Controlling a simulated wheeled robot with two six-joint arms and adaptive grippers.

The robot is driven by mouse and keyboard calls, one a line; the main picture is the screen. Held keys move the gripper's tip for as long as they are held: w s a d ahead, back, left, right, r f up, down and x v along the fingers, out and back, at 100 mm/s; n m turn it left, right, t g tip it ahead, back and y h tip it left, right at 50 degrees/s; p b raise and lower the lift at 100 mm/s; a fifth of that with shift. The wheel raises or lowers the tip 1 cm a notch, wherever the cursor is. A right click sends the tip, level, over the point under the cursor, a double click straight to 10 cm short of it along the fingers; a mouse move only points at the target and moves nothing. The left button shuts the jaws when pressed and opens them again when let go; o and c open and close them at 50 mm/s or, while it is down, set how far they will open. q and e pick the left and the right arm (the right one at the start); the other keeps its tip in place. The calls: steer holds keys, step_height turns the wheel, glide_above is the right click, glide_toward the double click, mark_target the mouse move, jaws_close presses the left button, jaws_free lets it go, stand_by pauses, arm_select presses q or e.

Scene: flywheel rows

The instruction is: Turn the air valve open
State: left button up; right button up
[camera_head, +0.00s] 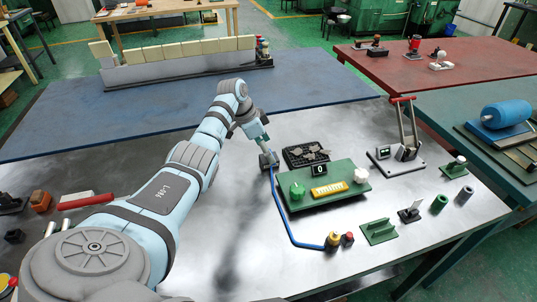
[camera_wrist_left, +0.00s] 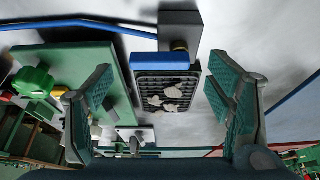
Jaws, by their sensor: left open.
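The air valve is a dark grey block (camera_wrist_left: 180,22) with a brass fitting (camera_wrist_left: 180,45) and a blue bar-shaped handle (camera_wrist_left: 163,61) in the left wrist view. A blue hose (camera_wrist_left: 88,20) runs from the block to the left there. In the head view the hose (camera_head: 286,215) leads from beside my gripper to a yellow and red fitting. My left gripper (camera_head: 267,150) is at the valve, which it partly hides. In the left wrist view its fingers (camera_wrist_left: 163,98) are apart and empty, with the handle ahead of the gap. I cannot tell contact. My right gripper is not in view.
A black tray (camera_head: 306,156) with pale pieces lies beside the valve. A toggle clamp (camera_head: 406,135) stands to the right.

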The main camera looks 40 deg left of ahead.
arm_select(q)
steer(key=shift+x, duration=1.1)
